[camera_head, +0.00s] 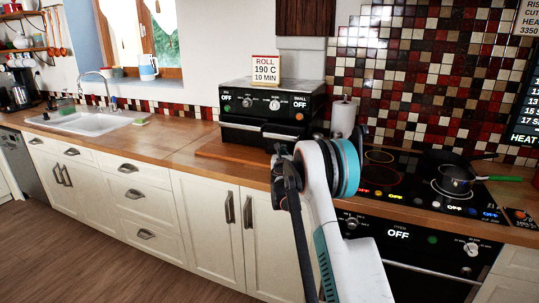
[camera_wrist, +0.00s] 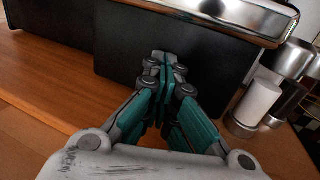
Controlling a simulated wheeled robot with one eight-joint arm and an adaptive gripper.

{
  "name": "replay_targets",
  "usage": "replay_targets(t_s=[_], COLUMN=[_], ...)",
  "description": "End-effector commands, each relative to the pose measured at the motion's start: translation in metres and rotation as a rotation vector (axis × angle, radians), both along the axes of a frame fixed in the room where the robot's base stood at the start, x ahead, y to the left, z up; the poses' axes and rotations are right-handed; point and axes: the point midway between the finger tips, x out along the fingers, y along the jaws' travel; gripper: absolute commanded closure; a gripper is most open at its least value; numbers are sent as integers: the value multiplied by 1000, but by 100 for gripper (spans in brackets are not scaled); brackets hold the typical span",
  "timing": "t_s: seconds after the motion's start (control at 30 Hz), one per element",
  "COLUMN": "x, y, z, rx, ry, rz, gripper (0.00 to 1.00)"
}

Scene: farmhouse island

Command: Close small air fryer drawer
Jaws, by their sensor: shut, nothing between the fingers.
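The black air fryer (camera_head: 268,108) stands on the wooden counter, with dials and "OFF" displays along its top front. Its right drawer (camera_head: 284,133), under the "SMALL" label, seems to stick out a little past the left drawer (camera_head: 240,130). In the wrist view the small drawer's dark front (camera_wrist: 125,45) fills the upper middle. My gripper (camera_wrist: 165,65) is shut and empty, its fingertips in front of that drawer face. I cannot tell whether they touch it. In the head view my arm hides most of the gripper and the drawer's lower right.
A paper towel roll (camera_head: 343,118) stands right of the fryer, also in the wrist view (camera_wrist: 255,104) beside metal canisters (camera_wrist: 287,62). The hob with a dark pan (camera_head: 455,178) is further right. The counter (camera_head: 180,138) left of the fryer is clear.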

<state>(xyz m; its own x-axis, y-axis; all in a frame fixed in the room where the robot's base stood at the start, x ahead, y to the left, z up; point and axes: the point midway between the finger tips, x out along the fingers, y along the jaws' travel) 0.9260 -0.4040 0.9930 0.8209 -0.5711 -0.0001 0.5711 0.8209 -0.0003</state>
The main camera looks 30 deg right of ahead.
Motion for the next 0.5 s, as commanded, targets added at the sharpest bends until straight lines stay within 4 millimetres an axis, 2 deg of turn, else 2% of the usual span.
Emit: replay_targets(t_s=[0.2,0.5], x=[12,14], y=[-16,-19], z=[0,0], rx=[0,0], ry=[0,0], rz=[-1,-1], gripper=[100,100])
